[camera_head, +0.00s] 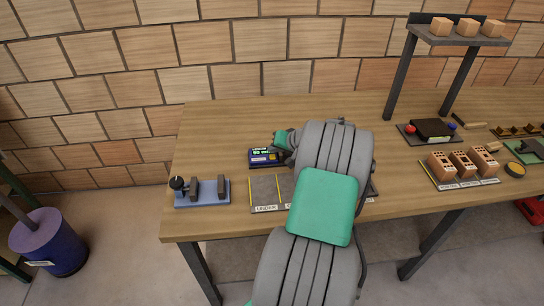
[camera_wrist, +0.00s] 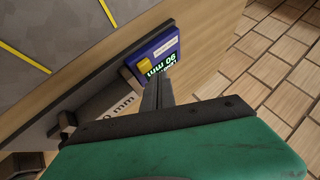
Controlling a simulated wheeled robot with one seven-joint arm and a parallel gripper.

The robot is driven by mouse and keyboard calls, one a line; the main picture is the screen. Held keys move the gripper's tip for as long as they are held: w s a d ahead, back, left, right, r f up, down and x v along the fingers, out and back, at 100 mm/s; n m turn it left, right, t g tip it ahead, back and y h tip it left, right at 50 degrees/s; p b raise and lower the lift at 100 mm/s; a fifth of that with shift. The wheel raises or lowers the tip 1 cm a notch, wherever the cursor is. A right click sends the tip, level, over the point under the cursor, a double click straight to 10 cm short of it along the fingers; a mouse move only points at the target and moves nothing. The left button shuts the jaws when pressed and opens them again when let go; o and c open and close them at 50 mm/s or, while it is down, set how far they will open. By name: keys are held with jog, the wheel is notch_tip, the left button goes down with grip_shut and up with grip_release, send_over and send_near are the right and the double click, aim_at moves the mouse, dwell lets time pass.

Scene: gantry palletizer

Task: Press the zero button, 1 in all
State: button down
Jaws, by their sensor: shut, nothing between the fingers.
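A small blue readout box (camera_head: 263,158) with a lit display sits on the table, left of my arm. In the wrist view the box (camera_wrist: 171,37) shows green digits on a dark screen, a white label and a raised yellow button (camera_wrist: 145,67). The button's lettering cannot be read. My gripper (camera_wrist: 155,84) is shut and empty, its dark fingertips appearing close to the yellow button and the screen edge. Whether they touch the button cannot be told. In the head view my gripper's green body (camera_head: 281,139) is beside the box, and its fingertips are not clear.
A grey plate with yellow lines (camera_head: 264,190) lies in front of the box, partly hidden by my arm. A blue fixture (camera_head: 203,193) with a black knob stands at left. At right are wooden blocks on a tray (camera_head: 460,184) and a raised shelf (camera_head: 440,36).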

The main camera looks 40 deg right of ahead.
aim_at(274, 157)
jog(key=shift+f+b, duration=0.35)
jog(key=shift+f, duration=0.05)
jog(key=shift+f+b, duration=0.4)
jog(key=shift+f, duration=0.1)
dwell(0.4)
dwell(0.4)
jog(key=shift+r+p, duration=0.5)
jog(key=shift+r, duration=0.4)
jog(key=shift+r+p, duration=1.4)
jog(key=shift+r, duration=1.1)
jog(key=shift+a, duration=0.1)
